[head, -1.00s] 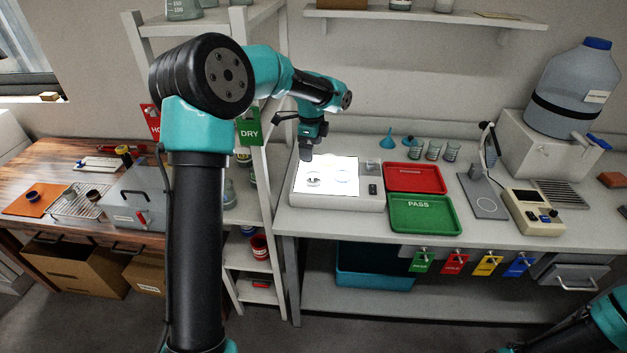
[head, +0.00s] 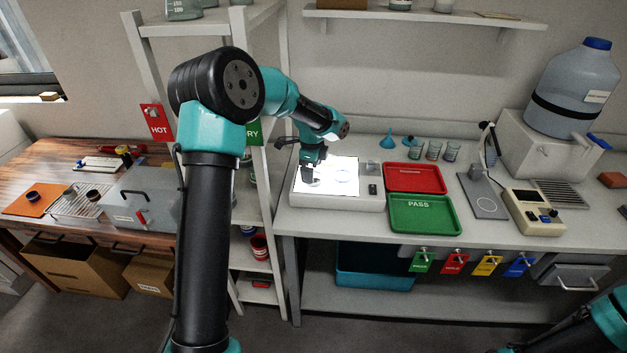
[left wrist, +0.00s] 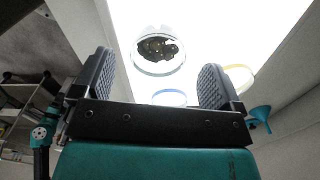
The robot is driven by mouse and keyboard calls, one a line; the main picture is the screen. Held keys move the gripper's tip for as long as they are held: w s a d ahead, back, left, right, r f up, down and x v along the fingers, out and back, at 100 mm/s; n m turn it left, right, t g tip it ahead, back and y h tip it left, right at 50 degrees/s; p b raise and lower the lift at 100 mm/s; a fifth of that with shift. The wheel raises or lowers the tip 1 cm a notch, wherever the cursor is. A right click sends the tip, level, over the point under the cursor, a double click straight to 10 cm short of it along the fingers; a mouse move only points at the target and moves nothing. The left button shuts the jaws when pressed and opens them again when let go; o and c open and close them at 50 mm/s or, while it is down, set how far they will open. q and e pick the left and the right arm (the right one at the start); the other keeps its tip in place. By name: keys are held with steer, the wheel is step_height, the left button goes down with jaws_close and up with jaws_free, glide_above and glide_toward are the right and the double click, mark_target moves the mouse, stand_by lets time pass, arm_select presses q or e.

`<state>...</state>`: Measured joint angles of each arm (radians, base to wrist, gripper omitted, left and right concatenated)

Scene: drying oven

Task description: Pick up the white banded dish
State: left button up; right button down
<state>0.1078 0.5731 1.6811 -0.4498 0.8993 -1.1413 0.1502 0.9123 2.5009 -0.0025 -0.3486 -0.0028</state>
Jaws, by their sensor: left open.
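A lit white light box (head: 360,201) stands on the bench, with round dishes on its panel. In the left wrist view, a clear dish with a pale rim and dark, broken contents (left wrist: 157,48) appears between and beyond my fingertips; it looks like the white banded one. A blue-rimmed dish (left wrist: 170,97) is partly hidden by the gripper, and a yellow-rimmed dish (left wrist: 240,78) is beside the right-hand finger. My left gripper (head: 309,177) is open and empty, low over the left part of the panel, partly covering the dish there. My right gripper is out of view.
A red tray (head: 413,178) and a green PASS tray (head: 424,228) lie right of the light box. Small glass beakers (head: 433,150) and a blue funnel (head: 388,139) stand behind. A white shelf rack (head: 279,100) stands close on the left.

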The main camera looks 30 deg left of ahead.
arm_select(q)
steer(key=shift+d+f, duration=0.1)
steer(key=shift+f, duration=1.7)
steer(key=shift+c, duration=0.4)
steer(key=c, duration=0.9)
